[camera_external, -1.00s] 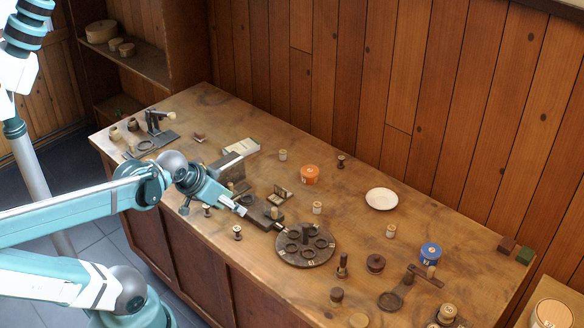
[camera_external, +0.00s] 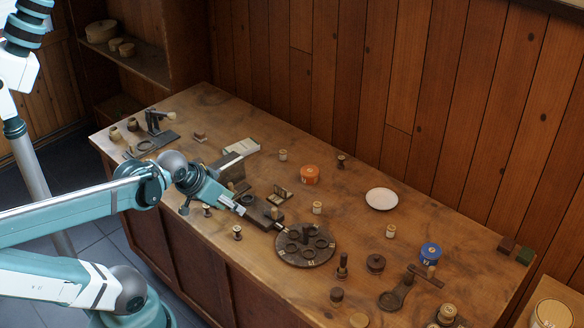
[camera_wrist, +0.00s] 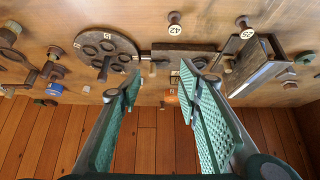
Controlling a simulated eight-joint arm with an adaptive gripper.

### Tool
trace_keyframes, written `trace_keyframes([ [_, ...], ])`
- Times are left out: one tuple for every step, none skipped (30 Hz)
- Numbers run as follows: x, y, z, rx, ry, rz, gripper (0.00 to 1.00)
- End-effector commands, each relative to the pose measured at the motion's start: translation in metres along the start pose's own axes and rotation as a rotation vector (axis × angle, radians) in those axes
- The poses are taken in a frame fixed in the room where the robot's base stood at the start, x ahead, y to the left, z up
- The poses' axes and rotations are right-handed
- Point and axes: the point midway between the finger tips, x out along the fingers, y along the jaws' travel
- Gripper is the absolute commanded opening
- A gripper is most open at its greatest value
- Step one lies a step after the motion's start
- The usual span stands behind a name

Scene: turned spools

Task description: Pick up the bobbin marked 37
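I cannot read the number 37 on any bobbin, so I cannot tell which one it is. In the wrist view, a bobbin with a pale top reading 42 (camera_wrist: 175,28) stands at the top middle. Another with a pale top, apparently 25 (camera_wrist: 247,34), stands right of it. In the external view, small bobbins stand about the table, among them a pale one (camera_external: 317,207), one farther right (camera_external: 390,231) and one near the front edge (camera_external: 238,232). My gripper (camera_wrist: 160,75) is open, its fingers wide apart, with nothing held. It is low over the left-middle table (camera_external: 241,211).
A dark round holder with cups (camera_external: 305,262) lies right of my gripper. A small rack (camera_external: 279,194) and a white-topped block (camera_external: 241,148) stand close behind. An orange tub (camera_external: 309,175), a white plate (camera_external: 381,199) and a blue spool (camera_external: 431,252) stand farther right.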

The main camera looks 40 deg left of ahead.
Motion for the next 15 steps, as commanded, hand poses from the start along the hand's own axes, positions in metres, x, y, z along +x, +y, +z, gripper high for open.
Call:
trace_keyframes([
  [0.0, 0.0, 0.0, 0.0, 0.0, 0.0, 0.35],
  [0.0, 0.0, 0.0, 0.0, 0.0, 0.0, 0.35],
  [0.0, 0.0, 0.0, 0.0, 0.0, 0.0, 0.35],
  [0.0, 0.0, 0.0, 0.0, 0.0, 0.0, 0.35],
  [0.0, 0.0, 0.0, 0.0, 0.0, 0.0, 0.35],
  [0.0, 0.0, 0.0, 0.0, 0.0, 0.0, 0.35],
  [0.0, 0.0, 0.0, 0.0, 0.0, 0.0, 0.35],
  [0.0, 0.0, -0.001, 0.001, 0.0, 0.0, 0.35],
  [0.0, 0.0, -0.001, 0.002, -0.001, 0.0, 0.35],
  [0.0, 0.0, -0.002, 0.004, -0.002, 0.0, 0.35],
  [-0.001, 0.0, -0.003, 0.006, -0.003, 0.0, 0.35],
  [-0.001, 0.0, -0.005, 0.01, -0.004, 0.0, 0.35],
  [-0.001, 0.0, -0.007, 0.013, -0.006, 0.0, 0.35],
  [-0.002, 0.0, -0.009, 0.017, -0.008, 0.0, 0.35],
  [-0.002, 0.0, -0.013, 0.024, -0.011, 0.0, 0.35],
])
